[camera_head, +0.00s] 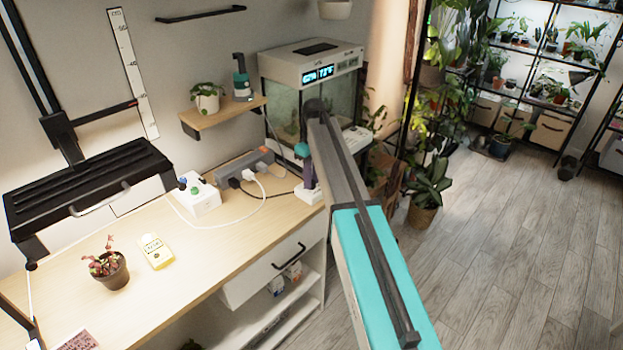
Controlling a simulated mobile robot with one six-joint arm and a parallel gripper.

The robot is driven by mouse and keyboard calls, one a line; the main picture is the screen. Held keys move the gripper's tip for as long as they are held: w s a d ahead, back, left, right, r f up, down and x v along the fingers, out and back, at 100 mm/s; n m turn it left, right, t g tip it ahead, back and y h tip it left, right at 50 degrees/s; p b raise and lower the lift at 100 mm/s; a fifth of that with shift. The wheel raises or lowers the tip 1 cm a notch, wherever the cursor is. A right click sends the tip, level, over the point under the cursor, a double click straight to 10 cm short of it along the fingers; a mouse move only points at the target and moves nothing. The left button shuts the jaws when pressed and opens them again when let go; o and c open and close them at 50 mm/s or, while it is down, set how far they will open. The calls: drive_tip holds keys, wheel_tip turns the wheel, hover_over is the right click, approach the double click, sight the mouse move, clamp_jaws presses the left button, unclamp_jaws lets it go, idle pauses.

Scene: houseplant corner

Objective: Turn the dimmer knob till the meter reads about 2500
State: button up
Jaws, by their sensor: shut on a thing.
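My gripper (305,177) points down at a small white dimmer box (309,195) near the table's right end. It is shut at the top of this box, where the dimmer knob is; the knob is hidden by the jaws. My teal and grey arm crosses the right of the view and bends down to it. A yellow meter (155,252) lies on the wooden table (195,275). Its small display is too small to read from here.
A white box (199,200) with blue and green knobs and a grey power strip (244,169) with cables stand left of my gripper. A glass tank (283,105) stands behind it. A potted plant (113,275) sits left of the meter. A black lamp (85,190) hangs at left.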

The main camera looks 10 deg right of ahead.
drive_tip(key=shift+n, duration=0.3)
drive_tip(key=n+p, duration=0.1)
drive_tip(key=n, duration=0.3)
drive_tip(key=shift+a, duration=0.1)
drive_tip(key=shift+n+p, duration=0.4)
drive_tip(key=shift+n, duration=1.5)
drive_tip(key=shift+s, duration=0.1)
drive_tip(key=o, duration=1)
drive_tip(key=shift+o, duration=0.2)
drive_tip(key=shift+r, duration=0.15)
wheel_tip(320, 180, up, 14)
drive_tip(key=b, duration=0.2)
drive_tip(key=shift+w+f, duration=0.2)
drive_tip(key=shift+w, duration=0.2)
